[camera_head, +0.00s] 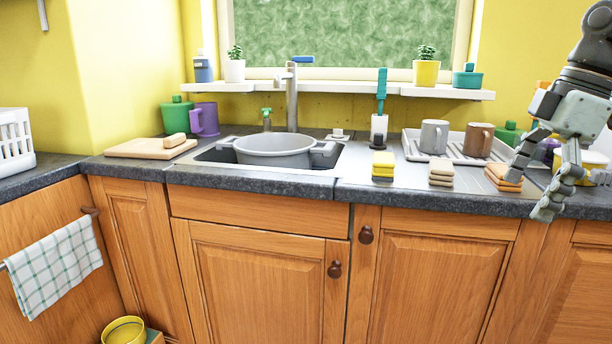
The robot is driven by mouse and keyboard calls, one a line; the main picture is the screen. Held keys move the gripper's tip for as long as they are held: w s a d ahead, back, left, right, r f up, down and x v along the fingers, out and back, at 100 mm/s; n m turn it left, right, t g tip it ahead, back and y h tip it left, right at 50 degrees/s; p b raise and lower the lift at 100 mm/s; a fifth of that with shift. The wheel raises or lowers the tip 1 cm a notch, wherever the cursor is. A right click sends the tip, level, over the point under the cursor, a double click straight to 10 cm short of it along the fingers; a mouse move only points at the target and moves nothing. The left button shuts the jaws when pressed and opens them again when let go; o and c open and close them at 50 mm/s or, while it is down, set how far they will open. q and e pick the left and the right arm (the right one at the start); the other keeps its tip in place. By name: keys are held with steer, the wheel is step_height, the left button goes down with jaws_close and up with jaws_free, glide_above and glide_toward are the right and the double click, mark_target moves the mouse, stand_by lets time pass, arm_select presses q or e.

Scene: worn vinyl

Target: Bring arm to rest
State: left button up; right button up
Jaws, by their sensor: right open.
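My right gripper (533,192) hangs at the far right of the head view, above the front edge of the counter (260,180). Its two grey fingers are spread apart and nothing is between them. The left finger is in front of or beside a stack of orange-brown sponges (500,177); I cannot tell whether it touches them. The right finger reaches down in front of the counter edge. My right arm comes in from the upper right corner. My left gripper is not in view.
A sink with a grey basin (273,149) is at centre left. Yellow sponges (383,165) and beige sponges (441,172) stand near the front edge. Mugs (434,136) stand on a drying tray (411,148). A cutting board (151,148) lies left.

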steer(key=w+d+f+m+t+y, duration=0.2)
steer(key=w+d+f+t, duration=0.2)
steer(key=d+f+t, duration=0.15)
steer(key=w+d+f+m+t+y, duration=0.1)
steer(key=w+d+f+t+y, duration=0.2)
steer(key=w+d+f+t, duration=0.25)
steer(key=s+d+f+m+t+h, duration=0.1)
steer(key=s+d+f+m+h, duration=0.15)
steer(key=f, duration=0.45)
steer(key=s+d+f+m+h, duration=0.2)
steer(key=f+m+h, duration=0.15)
steer(key=f, duration=0.35)
steer(key=s+d+f+m+t+h, duration=0.1)
steer(key=s+d+f+m+h, duration=0.15)
steer(key=f, duration=0.45)
steer(key=s+a+f+m+g+h, duration=0.1)
steer(key=s+a+f+g+h, duration=0.1)
steer(key=s+f, duration=0.45)
steer(key=s+a+f+m+g+h, duration=0.1)
steer(key=s+a+f+g, duration=0.2)
steer(key=f, duration=0.6)
steer(key=s+a+f+g+y, duration=0.1)
steer(key=s+a+f+g, duration=0.2)
steer(key=s+a+f, duration=0.2)
steer(key=s+a+f+g+y, duration=0.2)
steer(key=s+a+f, duration=0.4)
steer(key=a, duration=0.7)
steer(key=s+g, duration=0.1)
steer(key=s, duration=0.1)
steer(key=shift+s, duration=0.4)
